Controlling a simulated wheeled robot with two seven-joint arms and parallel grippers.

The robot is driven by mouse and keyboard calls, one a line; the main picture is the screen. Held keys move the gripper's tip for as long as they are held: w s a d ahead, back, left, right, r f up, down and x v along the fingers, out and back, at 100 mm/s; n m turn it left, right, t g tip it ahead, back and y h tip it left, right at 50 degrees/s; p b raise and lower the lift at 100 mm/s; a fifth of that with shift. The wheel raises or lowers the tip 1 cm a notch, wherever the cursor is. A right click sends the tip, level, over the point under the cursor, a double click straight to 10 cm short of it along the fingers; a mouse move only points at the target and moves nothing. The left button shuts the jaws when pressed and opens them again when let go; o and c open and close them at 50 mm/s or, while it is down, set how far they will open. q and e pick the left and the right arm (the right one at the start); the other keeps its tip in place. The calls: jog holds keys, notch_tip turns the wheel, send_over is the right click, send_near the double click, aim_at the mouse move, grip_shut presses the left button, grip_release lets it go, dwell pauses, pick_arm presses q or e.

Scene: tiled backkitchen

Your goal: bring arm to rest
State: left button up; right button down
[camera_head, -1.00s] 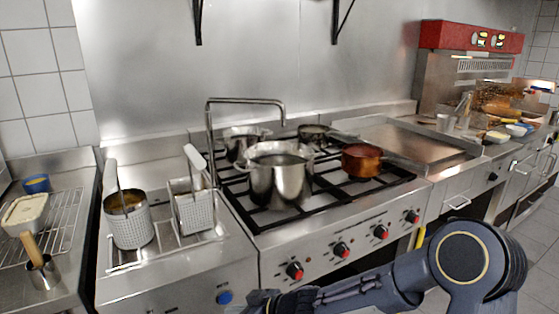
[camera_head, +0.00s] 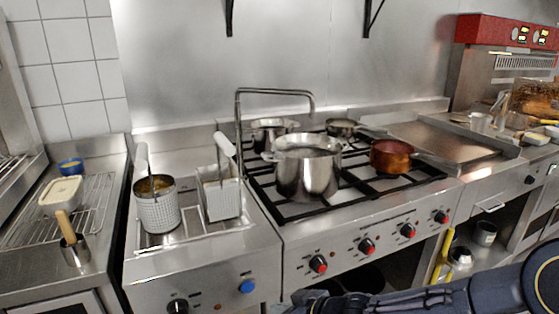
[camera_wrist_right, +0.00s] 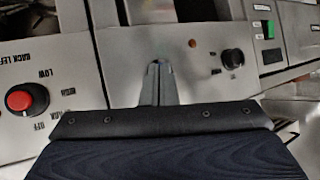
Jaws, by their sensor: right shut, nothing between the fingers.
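My right arm (camera_head: 410,300) comes in at the bottom right of the head view, low in front of the stove. My right gripper (camera_head: 310,297) is at the bottom edge of the head view, only partly in frame, just below the stove's control panel. In the right wrist view my right gripper (camera_wrist_right: 158,82) shows its two fingers together with nothing between them, in front of the metal front panels. My left gripper is not in either view.
The stove (camera_head: 380,240) holds a large steel pot (camera_head: 307,172), a copper pan (camera_head: 391,157) and other pans. Fryer baskets (camera_head: 157,211) stand to its left. A red stove knob (camera_wrist_right: 22,100) shows near the right gripper. A wire rack (camera_head: 92,205) lies on the left counter.

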jog(key=s+d+r+m+h, duration=0.3)
jog(key=s+d, duration=0.2)
jog(key=d, duration=0.3)
jog(key=s+d+r+m+h, duration=0.2)
jog(key=s+d+m+h, duration=0.15)
jog(key=d, duration=0.45)
jog(key=s+m+g+y, duration=0.2)
jog(key=s+m, duration=0.1)
jog(key=s, duration=1.2)
notch_tip(320, 180, up, 13)
jog(key=p, duration=1.2)
jog(key=shift+w+a+r+p, duration=0.15)
jog(key=shift+w+a+p, duration=0.15)
